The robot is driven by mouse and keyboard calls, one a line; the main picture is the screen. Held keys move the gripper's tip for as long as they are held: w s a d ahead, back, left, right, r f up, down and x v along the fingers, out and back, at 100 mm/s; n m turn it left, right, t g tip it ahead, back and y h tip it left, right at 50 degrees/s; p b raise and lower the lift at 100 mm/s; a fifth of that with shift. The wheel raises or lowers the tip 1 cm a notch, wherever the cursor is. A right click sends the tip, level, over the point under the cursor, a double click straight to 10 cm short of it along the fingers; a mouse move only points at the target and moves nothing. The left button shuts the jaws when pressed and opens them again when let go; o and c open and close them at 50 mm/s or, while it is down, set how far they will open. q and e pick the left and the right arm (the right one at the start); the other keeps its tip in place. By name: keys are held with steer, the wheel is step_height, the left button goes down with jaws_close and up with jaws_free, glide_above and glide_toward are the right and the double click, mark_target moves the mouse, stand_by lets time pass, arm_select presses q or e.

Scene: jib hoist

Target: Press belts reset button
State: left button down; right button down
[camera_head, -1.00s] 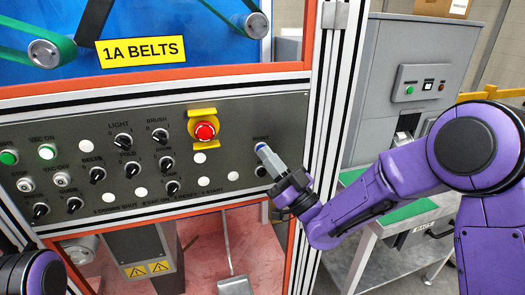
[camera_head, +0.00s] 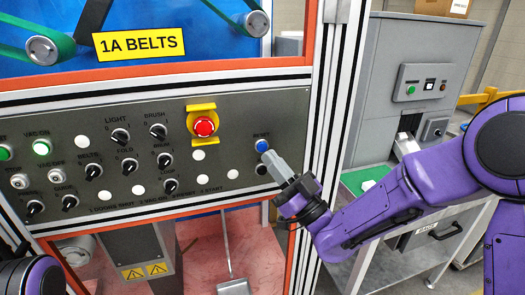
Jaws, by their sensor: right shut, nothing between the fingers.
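The blue reset button (camera_head: 262,145) sits under the RESET label near the right end of the grey control panel (camera_head: 225,115). My right gripper (camera_head: 268,156) is shut and empty, with its tip just below and to the right of the blue button in the picture. The button is fully in view; a small gap shows between it and the tip. Of my left arm, only a purple and black part shows at the bottom left; its gripper is out of view.
A red emergency stop (camera_head: 204,127) with a yellow guard is left of the button. Several black knobs and white buttons fill the panel. A white frame post (camera_head: 325,110) stands right of the panel. A grey cabinet (camera_head: 440,70) stands behind on the right.

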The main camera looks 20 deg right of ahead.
steer(key=s+b, duration=0.1)
steer(key=s, duration=0.2)
steer(key=shift+s, duration=0.25)
stand_by(0.4)
steer(key=d+f+m+g+h, duration=0.35)
steer(key=f+m+h, duration=0.3)
steer(key=f, duration=0.75)
steer(key=d+f+m+g+h, duration=0.3)
steer(key=d+f+m+h, duration=0.3)
steer(key=f, duration=0.7)
steer(key=s+d+f+g+h+b, duration=0.1)
steer(key=s+f+g+h, duration=0.1)
steer(key=s+f+g, duration=0.3)
steer(key=s+d+f+h, duration=0.1)
steer(key=s+f, duration=0.1)
steer(key=f, duration=0.6)
steer(key=s+d+f+g+h, duration=0.1)
steer(key=s+f+g, duration=0.2)
steer(key=s+f, duration=0.3)
steer(key=s+d+f+m+g, duration=0.1)
steer(key=s+f, duration=0.5)
steer(key=s, duration=0.8)
steer(key=shift+s+d+g+h+b, duration=0.3)
steer(key=shift+d+g, duration=0.35)
steer(key=shift+g, duration=0.6)
